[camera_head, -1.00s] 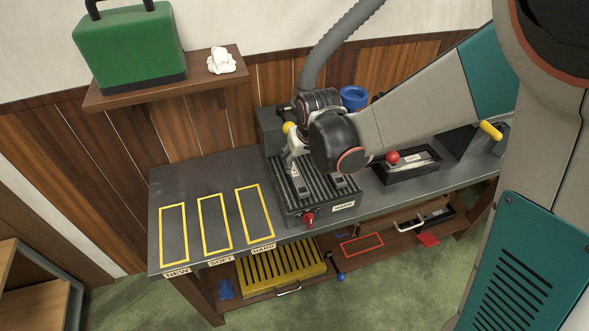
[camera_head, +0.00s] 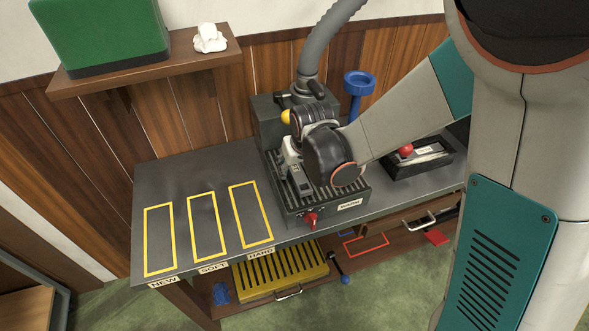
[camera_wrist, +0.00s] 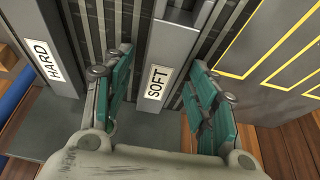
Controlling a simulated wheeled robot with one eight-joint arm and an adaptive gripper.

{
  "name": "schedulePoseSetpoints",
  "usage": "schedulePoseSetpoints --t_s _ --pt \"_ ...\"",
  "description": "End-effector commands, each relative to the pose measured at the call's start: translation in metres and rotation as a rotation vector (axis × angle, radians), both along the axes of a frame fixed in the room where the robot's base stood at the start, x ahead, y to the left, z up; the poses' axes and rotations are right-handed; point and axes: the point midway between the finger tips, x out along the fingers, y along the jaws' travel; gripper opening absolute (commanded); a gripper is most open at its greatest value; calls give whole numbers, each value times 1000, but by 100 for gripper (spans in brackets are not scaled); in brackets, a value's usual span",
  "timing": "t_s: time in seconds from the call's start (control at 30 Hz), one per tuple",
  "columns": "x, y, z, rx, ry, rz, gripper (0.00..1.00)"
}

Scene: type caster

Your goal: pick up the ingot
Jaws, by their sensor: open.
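A grey bar-shaped ingot labelled SOFT (camera_wrist: 172,50) lies on a dark ribbed plate in the wrist view. A second grey ingot labelled HARD (camera_wrist: 45,40) lies to its left. My gripper (camera_wrist: 160,64) is open, with one green-padded finger on each side of the SOFT ingot and gaps visible between pads and ingot. In the head view, my gripper (camera_head: 291,158) is low over the ribbed warmer (camera_head: 304,210), and my wrist hides much of the plate, including the HARD ingot.
Yellow outlined spaces marked NEW, SOFT and HARD (camera_head: 250,214) lie empty on the bench (camera_head: 180,178) left of the warmer. A red knob (camera_head: 311,219) is on the warmer's front. A grey hose (camera_head: 318,50) rises behind. A black tray (camera_head: 420,160) stands right.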

Motion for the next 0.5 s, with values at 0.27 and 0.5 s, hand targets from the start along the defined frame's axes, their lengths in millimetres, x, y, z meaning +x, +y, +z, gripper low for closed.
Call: schedulePoseSetpoints --t_s 0.27,0.5 --pt "0 0 1 0 0 -1 30" --pt "0 0 1 0 0 -1 0"
